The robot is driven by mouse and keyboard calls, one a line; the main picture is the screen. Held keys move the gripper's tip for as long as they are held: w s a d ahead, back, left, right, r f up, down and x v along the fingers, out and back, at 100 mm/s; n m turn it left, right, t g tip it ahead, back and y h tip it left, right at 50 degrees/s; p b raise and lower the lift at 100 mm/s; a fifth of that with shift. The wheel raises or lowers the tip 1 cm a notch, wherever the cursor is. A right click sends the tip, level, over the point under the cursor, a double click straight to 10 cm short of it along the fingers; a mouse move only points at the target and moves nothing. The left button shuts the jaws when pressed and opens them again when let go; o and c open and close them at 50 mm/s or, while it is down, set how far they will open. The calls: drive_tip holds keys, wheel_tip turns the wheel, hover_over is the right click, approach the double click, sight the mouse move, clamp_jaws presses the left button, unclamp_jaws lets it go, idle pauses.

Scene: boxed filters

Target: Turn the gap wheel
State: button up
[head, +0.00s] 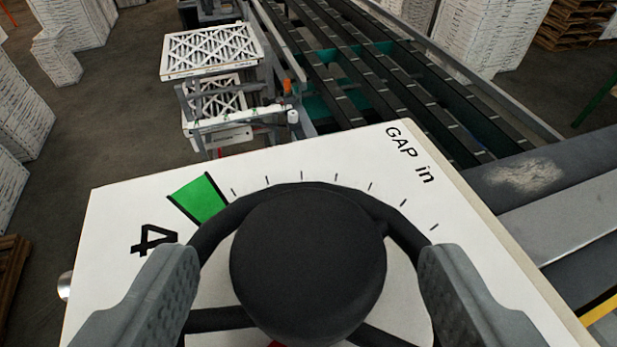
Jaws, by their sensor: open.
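The gap wheel (213,232) is a black handwheel with a thick rim, spokes and a large round black hub or knob (307,262) in front of it. It sits on a white panel (120,215) marked "GAP in" and "4", with tick marks and a green band (200,200) at the upper left of the dial. My gripper (308,275) is open, with one grey finger at each side of the knob. Gaps show between the fingers and the knob. A bit of red shows below the knob, mostly hidden. The lower part of the wheel is out of frame.
Behind the panel, a rack holds white lattice-faced filters (212,50). A conveyor with dark rails (365,60) runs beyond the panel. Stacks of white boxes (75,22) stand at the left and at the upper right. Wooden pallets (575,20) are at the far right. Grey beams lie right of the panel.

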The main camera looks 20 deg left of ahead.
drive_tip(key=shift+x, duration=1.6)
drive_tip(key=c, duration=1.4)
drive_tip(key=shift+o, duration=0.2)
